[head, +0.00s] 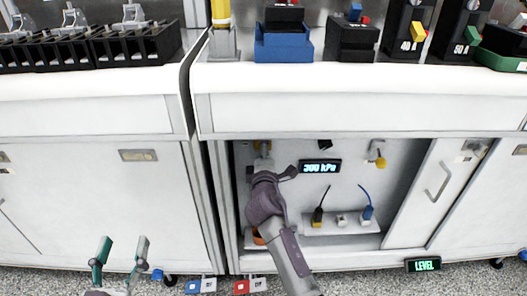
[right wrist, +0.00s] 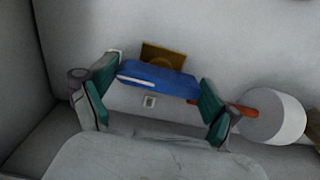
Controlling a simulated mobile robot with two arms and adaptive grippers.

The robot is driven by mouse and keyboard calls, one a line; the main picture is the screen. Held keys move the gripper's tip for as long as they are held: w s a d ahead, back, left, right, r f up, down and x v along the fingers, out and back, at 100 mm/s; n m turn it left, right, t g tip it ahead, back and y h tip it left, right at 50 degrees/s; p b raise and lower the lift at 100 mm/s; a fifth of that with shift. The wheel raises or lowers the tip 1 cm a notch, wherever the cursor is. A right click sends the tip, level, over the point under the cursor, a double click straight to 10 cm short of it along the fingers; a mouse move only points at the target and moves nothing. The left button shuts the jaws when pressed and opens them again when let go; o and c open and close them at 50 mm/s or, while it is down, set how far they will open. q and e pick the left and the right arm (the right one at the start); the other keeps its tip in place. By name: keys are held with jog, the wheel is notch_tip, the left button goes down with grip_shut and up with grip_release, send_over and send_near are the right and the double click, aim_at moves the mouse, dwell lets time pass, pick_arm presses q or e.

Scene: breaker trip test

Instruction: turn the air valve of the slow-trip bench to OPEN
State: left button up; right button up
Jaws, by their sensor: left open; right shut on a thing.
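In the right wrist view, the air valve has a blue lever handle (right wrist: 165,84) with a white stripe in front of a brass body (right wrist: 162,56). The lever lies nearly level across the picture. My right gripper (right wrist: 157,99) is shut on the lever, with one teal fingertip at each end of it. In the head view, my right arm reaches into the open bench cabinet, and its gripper (head: 264,160) largely hides the valve. A display reading 300 kPa (head: 320,168) is just right of it. My left gripper (head: 120,252) is open and empty, low at the left, outside the cabinets.
Padlock-like items (head: 250,287) lie at the front. Breakers stand on the benchtop.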

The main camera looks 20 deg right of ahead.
jog(key=shift+f, duration=0.15)
jog(key=o, duration=0.9)
jog(key=shift+s, duration=0.1)
jog(key=v, duration=0.7)
jog(key=shift+s+a, duration=0.15)
jog(key=shift+s, duration=0.05)
